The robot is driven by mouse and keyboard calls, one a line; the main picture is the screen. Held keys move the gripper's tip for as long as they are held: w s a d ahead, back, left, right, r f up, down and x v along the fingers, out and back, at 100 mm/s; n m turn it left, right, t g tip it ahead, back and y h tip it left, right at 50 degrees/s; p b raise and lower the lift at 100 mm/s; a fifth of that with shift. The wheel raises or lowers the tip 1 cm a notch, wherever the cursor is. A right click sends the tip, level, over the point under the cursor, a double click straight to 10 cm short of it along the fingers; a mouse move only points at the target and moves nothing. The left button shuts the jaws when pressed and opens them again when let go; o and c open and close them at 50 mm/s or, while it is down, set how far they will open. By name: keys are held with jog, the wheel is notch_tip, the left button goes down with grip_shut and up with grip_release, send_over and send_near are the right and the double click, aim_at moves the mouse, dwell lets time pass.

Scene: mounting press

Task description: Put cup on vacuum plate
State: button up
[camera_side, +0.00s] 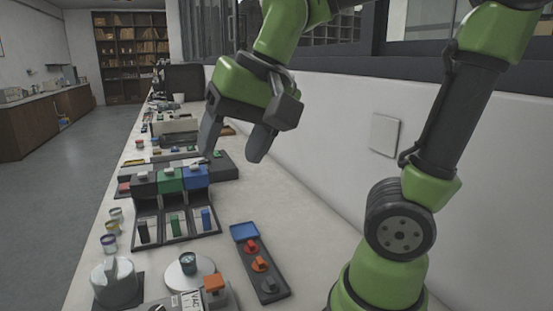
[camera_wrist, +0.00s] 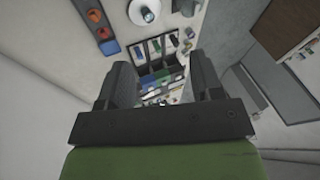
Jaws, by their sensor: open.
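A small dark cup (camera_side: 188,261) stands upright on a round white plate (camera_side: 207,267), with a VAC label (camera_side: 190,300) just in front of it. In the wrist view the cup (camera_wrist: 147,14) and the white plate (camera_wrist: 135,9) are at the top edge. Several similar small cups (camera_side: 109,243) stand in a row at the left edge of the bench. My gripper (camera_side: 232,152) is open and empty, high above the bench behind the plate, apart from everything. Its two fingers also show in the wrist view (camera_wrist: 162,78).
A compartment rack (camera_side: 175,225) with black, green and blue blocks stands mid-bench. A dark tray (camera_side: 262,268) with red, orange and dark knobs lies right of it. A grey round device (camera_side: 114,283) is front left.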

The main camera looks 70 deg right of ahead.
jog(key=s+f+n+t, duration=0.1)
jog(key=s+n+t, duration=0.1)
jog(key=s+n, duration=0.2)
jog(key=shift+s+a+f+y, duration=0.2)
jog(key=shift+s+a+y, duration=0.2)
jog(key=shift+s, duration=0.7)
